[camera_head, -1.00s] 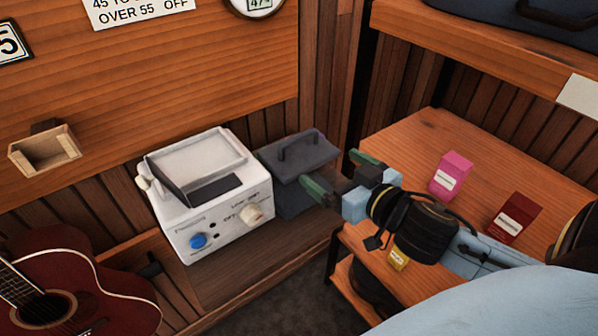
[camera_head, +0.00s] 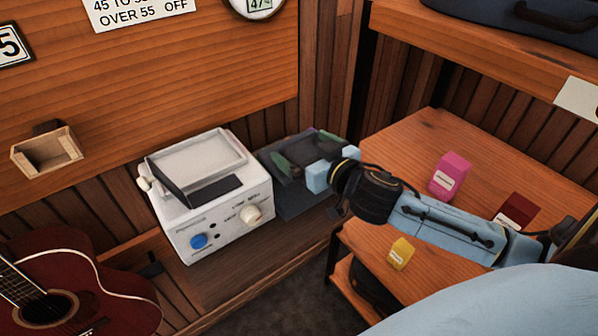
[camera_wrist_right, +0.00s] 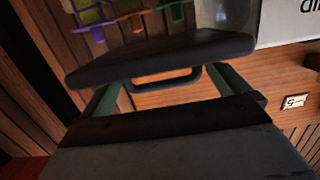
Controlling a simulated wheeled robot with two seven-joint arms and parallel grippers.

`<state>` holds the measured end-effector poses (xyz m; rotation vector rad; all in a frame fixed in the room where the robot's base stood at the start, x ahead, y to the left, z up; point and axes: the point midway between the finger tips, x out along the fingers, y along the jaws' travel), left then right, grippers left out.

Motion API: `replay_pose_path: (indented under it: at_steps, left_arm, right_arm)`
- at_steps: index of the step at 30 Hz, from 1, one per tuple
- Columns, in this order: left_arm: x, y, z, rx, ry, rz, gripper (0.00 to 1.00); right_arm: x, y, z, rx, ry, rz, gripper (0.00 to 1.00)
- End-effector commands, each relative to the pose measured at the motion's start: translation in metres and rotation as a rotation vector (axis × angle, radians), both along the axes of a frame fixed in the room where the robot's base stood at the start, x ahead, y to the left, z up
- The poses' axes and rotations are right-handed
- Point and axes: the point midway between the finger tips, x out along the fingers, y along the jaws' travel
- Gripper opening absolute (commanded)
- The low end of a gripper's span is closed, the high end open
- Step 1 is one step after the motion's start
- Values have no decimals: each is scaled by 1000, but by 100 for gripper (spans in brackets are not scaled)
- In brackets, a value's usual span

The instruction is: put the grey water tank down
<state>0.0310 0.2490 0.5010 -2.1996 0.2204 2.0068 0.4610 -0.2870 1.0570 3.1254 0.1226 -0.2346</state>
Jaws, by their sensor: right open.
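The grey water tank (camera_head: 296,200) is a dark box standing on the low wooden shelf, just right of the white humidifier unit (camera_head: 215,215). My right gripper (camera_head: 301,151) is over the tank's top with its green fingers spread apart. In the right wrist view, the dark handle (camera_wrist_right: 165,83) of the tank shows between the two open fingers. I cannot tell whether either finger touches it. The gripper partly hides the tank's top in the head view. My left gripper is not in view.
A red guitar (camera_head: 70,285) stands at lower left. The low shelf (camera_head: 250,265) is bare in front of the humidifier.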

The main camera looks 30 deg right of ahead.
Motion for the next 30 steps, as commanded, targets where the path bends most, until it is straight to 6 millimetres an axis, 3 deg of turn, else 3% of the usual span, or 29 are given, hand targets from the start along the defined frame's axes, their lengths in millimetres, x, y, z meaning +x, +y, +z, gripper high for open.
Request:
replay_pose_path:
  at_steps: [9,19,30]
  left_arm:
    - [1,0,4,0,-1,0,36]
    - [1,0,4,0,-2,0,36]
    - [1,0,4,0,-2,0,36]
  right_arm:
    - [36,2,-3,-2,-1,-1,100]
    - [40,3,-5,-1,1,0,99]
    - [40,3,-3,-1,-2,0,50]
